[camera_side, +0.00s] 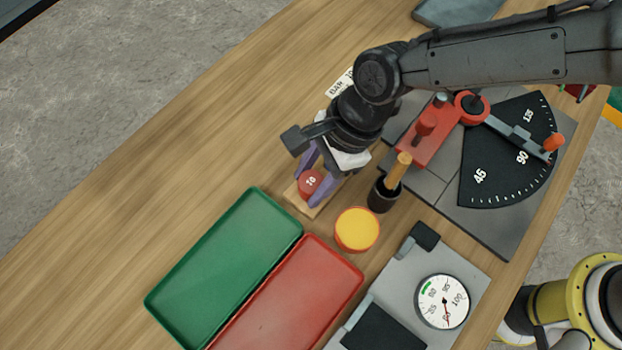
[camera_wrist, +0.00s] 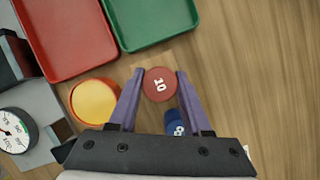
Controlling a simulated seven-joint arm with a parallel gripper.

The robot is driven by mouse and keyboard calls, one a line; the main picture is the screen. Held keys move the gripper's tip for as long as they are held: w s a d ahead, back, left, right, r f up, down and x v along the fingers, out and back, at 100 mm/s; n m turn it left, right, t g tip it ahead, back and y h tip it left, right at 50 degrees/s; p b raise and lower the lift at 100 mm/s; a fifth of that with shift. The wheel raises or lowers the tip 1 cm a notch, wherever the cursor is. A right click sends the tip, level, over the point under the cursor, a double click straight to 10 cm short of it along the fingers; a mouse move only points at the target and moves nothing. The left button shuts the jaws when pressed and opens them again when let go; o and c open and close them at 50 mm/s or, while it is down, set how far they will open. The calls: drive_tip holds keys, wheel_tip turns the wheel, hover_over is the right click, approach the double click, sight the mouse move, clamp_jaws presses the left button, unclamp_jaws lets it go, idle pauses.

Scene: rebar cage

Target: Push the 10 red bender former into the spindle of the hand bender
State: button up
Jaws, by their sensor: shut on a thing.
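The red bender former marked 10 (camera_side: 309,183) is at a small wooden stand (camera_side: 291,200), and its round top also shows in the wrist view (camera_wrist: 160,84). My gripper (camera_side: 313,182) points down with its purple fingers on both sides of the former, shut on it. I cannot tell whether the former still touches the stand. The hand bender (camera_side: 492,232) is at the upper right in the side view, with a grey plate, a black angle scale, a red block and a red ring with a dark centre (camera_side: 472,106). My arm passes just above that ring. The spindle is not clearly distinguishable.
A blue former (camera_wrist: 175,124) sits close beside the red one. A yellow-topped round tub (camera_side: 357,230), a black cup with a wooden handle (camera_side: 383,194), a green tray (camera_side: 222,262), a red tray (camera_side: 300,290) and a dial gauge (camera_side: 442,301) are nearby. Bare wood lies left.

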sight(310, 181)
clamp_jaws()
drive_tip(key=shift+r, duration=0.15)
wheel_tip(310, 181, up, 9)
drive_tip(key=shift+f, duration=0.2)
drive_tip(key=shift+w+d+r, duration=0.55)
drive_tip(key=shift+r, duration=0.1)
drive_tip(key=w+d, duration=0.4)
drive_tip(key=d, duration=0.5)
drive_tip(key=w+d+r, duration=0.1)
drive_tip(key=w+d, duration=0.2)
drive_tip(key=d, duration=0.7)
drive_tip(key=w+d+r, duration=0.1)
drive_tip(key=w+d, duration=0.3)
drive_tip(key=d, duration=0.6)
drive_tip(key=shift+w+d+r, duration=0.2)
drive_tip(key=shift+w, duration=0.15)
